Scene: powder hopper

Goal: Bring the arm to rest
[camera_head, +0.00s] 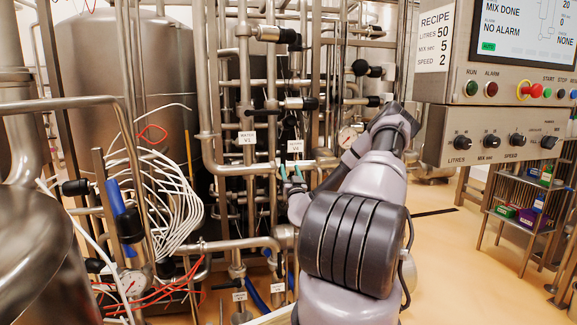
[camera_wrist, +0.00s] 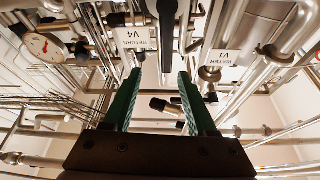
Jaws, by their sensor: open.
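My gripper (camera_head: 293,176) is at the pipework in the middle of the head view, with my arm stretched out to it from the lower right. In the wrist view my gripper (camera_wrist: 157,82) is open, its two green fingers apart and nothing held between them. The RETURN V4 tag (camera_head: 295,146) hangs just above the fingers in the head view, and it also shows in the wrist view (camera_wrist: 130,33). The WATER V1 tag (camera_head: 247,138) is to its left. Whether the fingers touch a pipe or valve cannot be told.
Steel pipes with black-ended valves surround my gripper. A tank (camera_head: 120,75) and white hoses (camera_head: 165,195) are at left. The control panel (camera_head: 500,90), top right, reads MIX DONE and NO ALARM. A shelf cart (camera_head: 520,205) stands below it. Open floor (camera_head: 440,250) lies right of my arm.

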